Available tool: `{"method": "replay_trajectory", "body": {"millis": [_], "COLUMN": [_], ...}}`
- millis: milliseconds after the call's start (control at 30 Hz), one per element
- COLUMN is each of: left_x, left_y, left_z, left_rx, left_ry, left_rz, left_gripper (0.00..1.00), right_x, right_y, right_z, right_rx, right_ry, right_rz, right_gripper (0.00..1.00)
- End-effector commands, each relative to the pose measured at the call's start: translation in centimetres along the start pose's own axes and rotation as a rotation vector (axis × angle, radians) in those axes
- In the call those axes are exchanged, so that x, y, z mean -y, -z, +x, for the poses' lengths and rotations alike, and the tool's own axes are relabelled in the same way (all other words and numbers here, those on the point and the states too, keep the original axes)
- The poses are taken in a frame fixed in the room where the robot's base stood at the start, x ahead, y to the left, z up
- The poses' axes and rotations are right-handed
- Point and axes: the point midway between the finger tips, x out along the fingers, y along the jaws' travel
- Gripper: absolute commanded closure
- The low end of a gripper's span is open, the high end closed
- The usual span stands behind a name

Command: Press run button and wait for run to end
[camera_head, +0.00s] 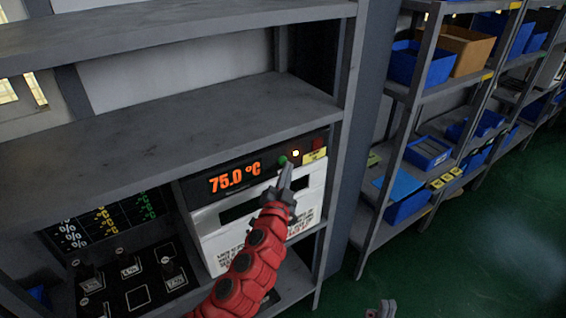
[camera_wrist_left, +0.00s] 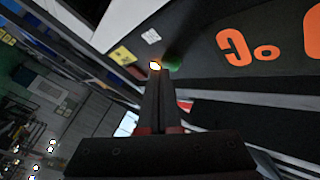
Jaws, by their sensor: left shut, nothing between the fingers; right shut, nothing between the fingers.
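The white machine (camera_head: 258,215) stands on a shelf. Its black panel shows an orange 75.0 °C readout (camera_head: 234,177). Right of the readout are a green button (camera_head: 283,160), a small lit lamp (camera_head: 295,153) and a red button (camera_head: 318,143) with a yellow label (camera_head: 314,156). My left gripper (camera_head: 287,168) is shut and empty, its tips just below the green button. In the left wrist view the closed fingers (camera_wrist_left: 160,84) point at the green button (camera_wrist_left: 174,65) and glowing lamp (camera_wrist_left: 155,66); contact cannot be told. My right gripper (camera_head: 383,309) shows only partly at the bottom edge.
A grey shelf board (camera_head: 170,140) lies above the machine. A grey upright post (camera_head: 345,150) stands to its right. A black unit with percent and °C readouts (camera_head: 110,220) is at left. Racks with blue bins (camera_head: 422,66) stand at right over free green floor (camera_head: 460,260).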

Motion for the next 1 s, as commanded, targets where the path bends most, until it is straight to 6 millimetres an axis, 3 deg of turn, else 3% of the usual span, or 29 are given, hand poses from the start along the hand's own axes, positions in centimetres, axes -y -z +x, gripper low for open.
{"method": "replay_trajectory", "body": {"millis": [367, 1000], "left_x": [-0.3, -3.2], "left_y": [0.2, 3.0], "left_z": [-0.3, -4.3], "left_rx": [-0.001, -0.001], "left_ry": [-0.001, -0.003], "left_rz": [-0.001, -0.001], "left_gripper": [1.0, 1.0], "right_x": [0.0, 0.1], "right_y": [0.0, -0.4], "right_z": [-0.2, -2.3], "right_rx": [0.0, 0.0], "right_ry": [0.0, 0.0], "right_rz": [0.0, 0.0], "right_gripper": [1.0, 1.0]}}
